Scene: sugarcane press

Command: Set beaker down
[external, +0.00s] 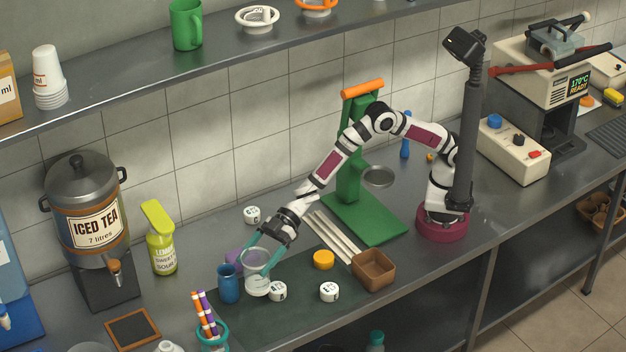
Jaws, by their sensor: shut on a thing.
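A clear beaker (256,277) is near the front left of the counter, over the dark green mat (325,282). My gripper (262,268) reaches down to it from the upper right, with its teal fingers on either side of the beaker. The gripper is shut on the beaker, which looks about upright. I cannot tell whether its base touches the mat.
A yellow disc (323,260), brown box (374,271) and green press (364,218) stand further right. A teal pen holder (213,337) is in front.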

